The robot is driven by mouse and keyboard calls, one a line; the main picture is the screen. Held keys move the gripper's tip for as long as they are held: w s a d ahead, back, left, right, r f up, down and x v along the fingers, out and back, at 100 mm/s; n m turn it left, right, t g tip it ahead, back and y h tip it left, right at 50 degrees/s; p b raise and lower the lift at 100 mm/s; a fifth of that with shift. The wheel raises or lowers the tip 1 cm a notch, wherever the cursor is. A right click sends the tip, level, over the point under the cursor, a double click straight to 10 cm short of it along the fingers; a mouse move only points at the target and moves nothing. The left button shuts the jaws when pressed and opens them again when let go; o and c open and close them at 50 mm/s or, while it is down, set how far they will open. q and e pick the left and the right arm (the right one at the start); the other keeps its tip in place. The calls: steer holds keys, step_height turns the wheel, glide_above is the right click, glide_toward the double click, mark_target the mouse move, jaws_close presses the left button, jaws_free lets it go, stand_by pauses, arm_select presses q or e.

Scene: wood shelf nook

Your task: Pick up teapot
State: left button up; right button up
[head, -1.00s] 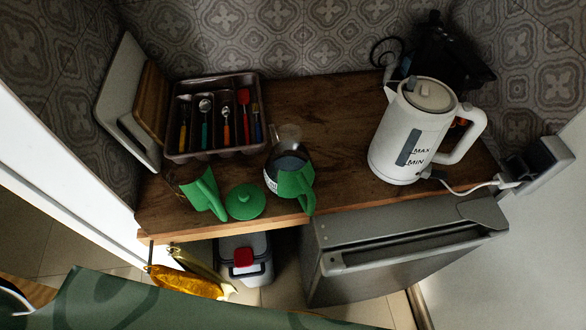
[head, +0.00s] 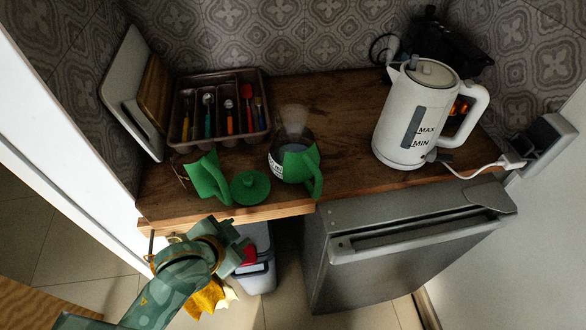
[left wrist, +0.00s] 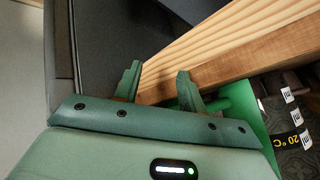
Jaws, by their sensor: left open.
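A glass pot with a green handle (head: 301,167), which looks like the teapot, stands at the counter's front edge. Left of it are a round green lid (head: 250,187) and another green-handled vessel (head: 208,180), whose body is hard to make out. My left gripper (head: 241,243) is open and empty, in front of and below the counter edge near the lid. In the left wrist view, its fingers (left wrist: 158,88) are apart, with the wooden edge beyond them. A green part (left wrist: 241,103) and a dark "20 °C" band lie to the right. My right gripper is not in view.
A white kettle (head: 414,118) with a cord stands at the right of the wooden counter (head: 345,112). A utensil tray (head: 219,140) and boards (head: 133,95) are at the left. A small fridge (head: 405,240) and a bin (head: 259,276) stand below.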

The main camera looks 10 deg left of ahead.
arm_select(q)
steer(key=w+d+r+h, duration=0.2)
steer(key=d+h, duration=0.1)
steer(key=d, duration=0.1)
steer(key=w+d+r+m+h, duration=0.1)
steer(key=w+d+r+h, duration=0.1)
steer(key=d+r+h, duration=0.1)
steer(key=w+d+r+m+g+h, duration=0.1)
steer(key=w+d+r+h, duration=0.1)
steer(key=d, duration=0.3)
steer(key=shift+w+d+r+h, duration=0.15)
steer(key=shift+d+r+h, duration=0.05)
steer(key=shift+r+h, duration=0.2)
steer(key=shift+w+d+r+h, duration=0.1)
steer(key=shift+d+r+h, duration=0.05)
steer(key=shift+r+h, duration=0.25)
steer(key=b+x, duration=0.2)
steer(key=x, duration=0.5)
steer(key=shift+w+d+f+b, duration=0.15)
steer(key=shift+w+f+b, duration=0.05)
steer(key=shift+w+b, duration=0.15)
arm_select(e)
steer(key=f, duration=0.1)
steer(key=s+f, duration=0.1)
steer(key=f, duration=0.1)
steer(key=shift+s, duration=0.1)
arm_select(q)
steer(key=shift+s, duration=0.1)
steer(key=shift+c, duration=0.2)
